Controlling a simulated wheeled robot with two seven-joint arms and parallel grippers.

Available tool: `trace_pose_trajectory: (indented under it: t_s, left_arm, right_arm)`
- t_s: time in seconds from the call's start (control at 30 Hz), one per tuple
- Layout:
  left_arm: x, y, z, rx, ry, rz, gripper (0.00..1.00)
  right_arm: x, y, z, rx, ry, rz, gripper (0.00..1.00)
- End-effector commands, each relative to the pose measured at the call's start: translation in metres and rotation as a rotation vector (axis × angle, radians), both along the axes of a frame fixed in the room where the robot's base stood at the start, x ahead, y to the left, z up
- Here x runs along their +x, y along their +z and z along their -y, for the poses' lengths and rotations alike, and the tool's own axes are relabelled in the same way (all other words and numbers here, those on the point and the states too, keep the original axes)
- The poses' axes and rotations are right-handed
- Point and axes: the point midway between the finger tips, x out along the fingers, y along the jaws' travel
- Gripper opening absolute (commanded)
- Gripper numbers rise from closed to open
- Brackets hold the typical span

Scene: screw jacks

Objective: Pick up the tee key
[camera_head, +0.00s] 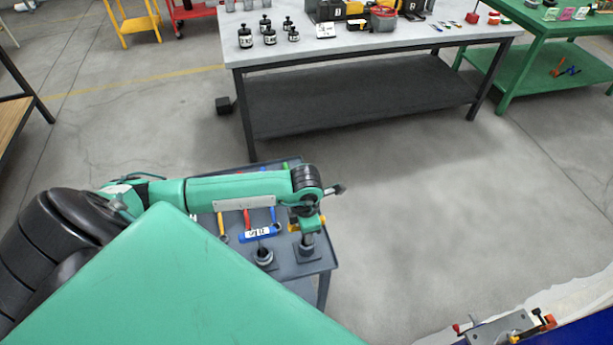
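I cannot single out the tee key with certainty. Hand tools lie on a small grey table (322,265): a red-handled one (246,218), a blue-handled one (273,214) and a yellow-ended one (222,228). A blue piece with a white label (259,233) lies in front of them. A screw jack (263,255) stands upright near the table's front. My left gripper (307,238) points down over a second dark jack-like piece (308,256) at the table's right front. Its fingers are small and partly hidden, so their opening is unclear. My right gripper is out of view.
My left arm covers much of the small table. A long workbench (400,42) behind holds several black jacks (245,38) and boxes. A green table (560,22) is at the back right. A clamp-like device (500,328) is at bottom right. Open floor lies right of the table.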

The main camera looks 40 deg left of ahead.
Motion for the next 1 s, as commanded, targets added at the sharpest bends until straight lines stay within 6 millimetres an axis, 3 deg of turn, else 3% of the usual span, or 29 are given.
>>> trace_pose_trajectory:
  t_s: [0.33, 0.57, 1.0]
  left_arm:
    - [0.0001, -0.0090, -0.0001, 0.000, 0.000, 0.001, 0.43]
    - [0.0001, -0.0087, 0.0000, 0.000, 0.000, 0.001, 0.00]
    - [0.0009, -0.0044, 0.0002, -0.001, 0.000, 0.003, 0.00]
  right_arm:
    - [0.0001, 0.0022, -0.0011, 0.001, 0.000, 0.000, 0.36]
    - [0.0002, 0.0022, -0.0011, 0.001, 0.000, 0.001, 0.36]
    - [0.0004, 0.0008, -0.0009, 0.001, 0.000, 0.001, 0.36]
